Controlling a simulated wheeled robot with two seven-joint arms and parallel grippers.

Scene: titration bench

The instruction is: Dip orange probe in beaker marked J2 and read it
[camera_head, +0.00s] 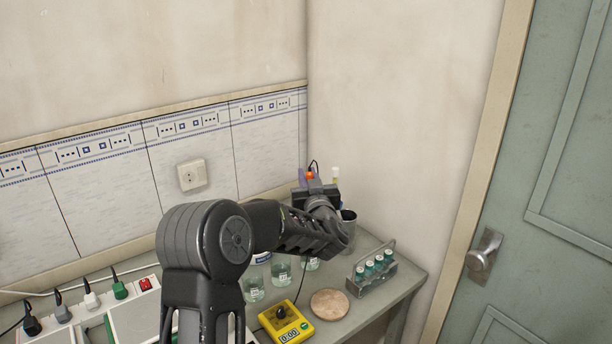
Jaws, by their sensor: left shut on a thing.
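The orange probe (309,175) shows as a small orange top with a black cable looping above it, at the back right corner of the bench. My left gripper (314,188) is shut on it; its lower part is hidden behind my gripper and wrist. Several glass beakers with pale liquid stand below my left arm: one at the left (253,287), one in the middle (281,272), one at the right (312,265) partly covered by my arm. Their labels are too small to read, so I cannot tell which is J2. My right gripper is not in view.
A yellow meter (296,333) with a dark knob and a display lies at the front, beside a round cork mat (329,304). A rack of green-capped vials (372,272) stands at the right. A grey metal cup (349,226) is beside my wrist. Plugs and cables crowd the left.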

